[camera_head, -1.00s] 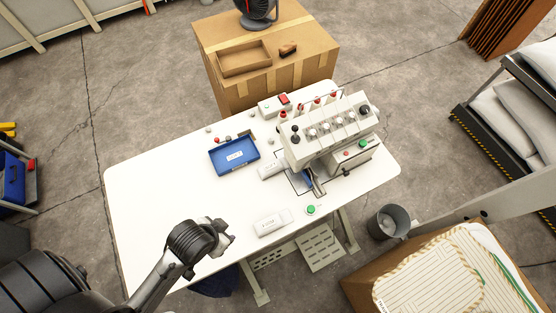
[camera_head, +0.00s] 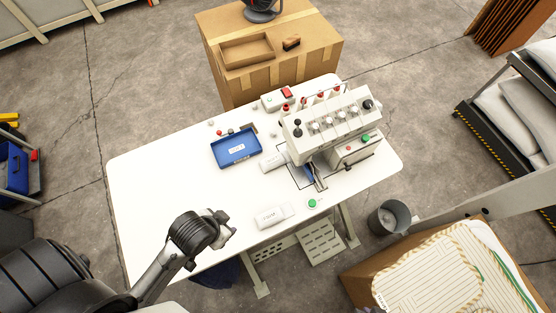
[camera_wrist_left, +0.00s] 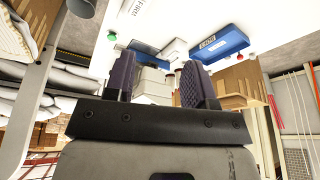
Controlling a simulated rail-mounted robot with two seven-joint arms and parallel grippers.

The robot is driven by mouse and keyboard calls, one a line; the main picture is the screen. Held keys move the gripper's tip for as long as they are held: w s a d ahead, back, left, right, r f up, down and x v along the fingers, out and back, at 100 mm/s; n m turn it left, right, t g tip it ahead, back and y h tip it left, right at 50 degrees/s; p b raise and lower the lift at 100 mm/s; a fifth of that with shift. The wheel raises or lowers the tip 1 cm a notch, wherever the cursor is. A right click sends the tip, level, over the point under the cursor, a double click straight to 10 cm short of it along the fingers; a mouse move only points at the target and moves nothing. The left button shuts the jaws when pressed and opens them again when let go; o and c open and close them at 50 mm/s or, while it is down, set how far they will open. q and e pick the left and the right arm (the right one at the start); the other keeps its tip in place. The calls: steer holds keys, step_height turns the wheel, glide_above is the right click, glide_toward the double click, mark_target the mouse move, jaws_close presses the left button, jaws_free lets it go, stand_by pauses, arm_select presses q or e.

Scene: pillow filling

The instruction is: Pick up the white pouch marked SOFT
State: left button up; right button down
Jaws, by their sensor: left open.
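Two white pouches lie on the white table (camera_head: 150,190). The nearer pouch (camera_head: 268,218) lies flat near the front edge with dark lettering, too small to read surely. The other pouch (camera_head: 274,162) lies beside the sewing machine; its marking is not readable. I cannot tell which one says SOFT. My left gripper (camera_head: 222,226) is over the table's front part, left of the nearer pouch and apart from it. In the left wrist view its jaws (camera_wrist_left: 159,78) are open with nothing held, and the lettered pouch (camera_wrist_left: 137,10) shows at the top. My right gripper is not in view.
A blue tray (camera_head: 236,162) with a label lies left of the sewing machine (camera_head: 325,125). A green button (camera_head: 312,203) is right of the nearer pouch. A cardboard box (camera_head: 270,60) stands behind the table. The table's left side is clear.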

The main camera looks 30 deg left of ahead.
arm_select(q)
steer(key=o, duration=0.8)
steer(key=shift+c, duration=0.2)
steer(key=w+d+f+m+h+b, duration=0.1)
steer(key=w+d+f+m+b, duration=0.15)
steer(key=w+f+b, duration=0.2)
steer(key=w+d+f+m+h+b, duration=0.1)
steer(key=w+d+f+b, duration=0.25)
steer(key=w, duration=0.25)
steer(key=g+y+b, duration=0.2)
steer(key=g+b, duration=0.2)
steer(key=b, duration=1.1)
glide_above(274, 159)
step_height(274, 159, down, 5)
steer(key=shift+m, duration=0.45)
step_height(274, 159, down, 8)
steer(key=shift+f, duration=0.1)
steer(key=shift+f+b, duration=0.4)
steer(key=shift+f, duration=2.05)
